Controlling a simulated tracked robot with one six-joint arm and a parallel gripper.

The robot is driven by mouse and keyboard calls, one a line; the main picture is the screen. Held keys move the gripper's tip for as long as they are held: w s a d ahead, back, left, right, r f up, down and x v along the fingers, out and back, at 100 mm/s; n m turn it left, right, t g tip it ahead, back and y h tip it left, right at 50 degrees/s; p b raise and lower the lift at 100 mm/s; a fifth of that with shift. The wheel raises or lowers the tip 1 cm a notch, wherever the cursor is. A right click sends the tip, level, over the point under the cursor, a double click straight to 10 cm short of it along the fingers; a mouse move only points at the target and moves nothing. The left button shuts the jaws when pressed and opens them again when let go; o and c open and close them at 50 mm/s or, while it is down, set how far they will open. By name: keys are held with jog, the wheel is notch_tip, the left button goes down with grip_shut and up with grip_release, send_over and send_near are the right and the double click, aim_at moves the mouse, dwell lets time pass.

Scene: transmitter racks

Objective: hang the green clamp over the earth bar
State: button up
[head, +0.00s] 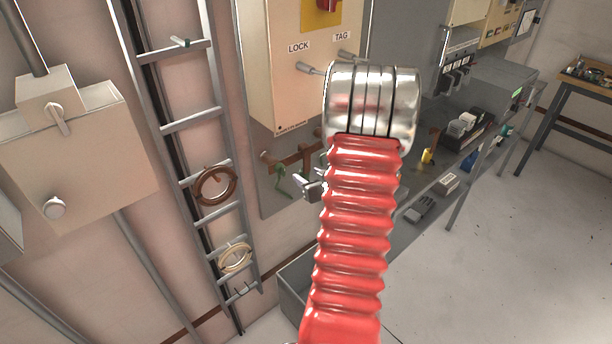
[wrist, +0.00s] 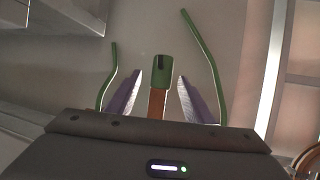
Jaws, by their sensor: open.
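In the wrist view a green clamp (wrist: 162,70) with a dark slot in its top stands between and just beyond the tips of my gripper (wrist: 158,84). A brown, copper-coloured piece (wrist: 157,104) shows directly below it; whether this belongs to the clamp or to the bar I cannot tell. The two fingers are apart, one on each side, with gaps to the brown piece. In the head view my gripper (head: 309,188) is beside the copper earth bar (head: 292,161), low on the grey panel. My red arm hides the bar's right part, and the clamp is not clear there.
Green leads (head: 281,179) hang at the bar; curved green strips flank the fingers in the wrist view (wrist: 205,58). A cream LOCK/TAG cabinet (head: 285,75) stands just above the bar. A ladder rack (head: 205,165) with rings is left. A grey bench shelf (head: 412,200) with tools is right.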

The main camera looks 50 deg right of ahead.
jog(key=v, duration=1.1)
jog(key=shift+s+a, duration=0.1)
jog(key=shift+s, duration=0.05)
dwell(0.3)
